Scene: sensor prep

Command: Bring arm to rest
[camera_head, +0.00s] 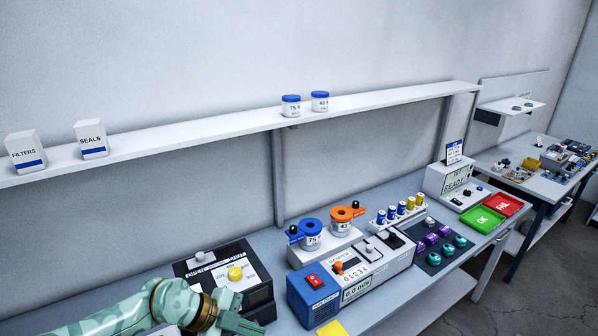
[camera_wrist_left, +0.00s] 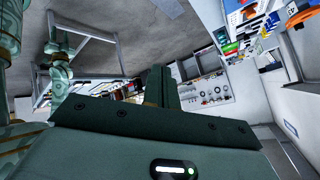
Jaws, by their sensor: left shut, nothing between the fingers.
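My left arm comes in from the bottom left of the head view, over the near left end of the grey workbench (camera_head: 170,275). My left gripper (camera_head: 240,316) is low in that view, in front of the black box marked OPEN and SHUT (camera_head: 262,293). In the left wrist view the dark green fingers (camera_wrist_left: 160,84) stand close together, shut with nothing seen between them. My right gripper is not seen in the head view.
A blue unit with a red switch (camera_head: 313,289) stands right of my left gripper. Two ring-topped jars, blue (camera_head: 311,234) and orange (camera_head: 341,222), stand behind it. Green (camera_head: 482,219) and red (camera_head: 503,206) trays lie farther right. A wall shelf (camera_head: 220,135) runs above the bench.

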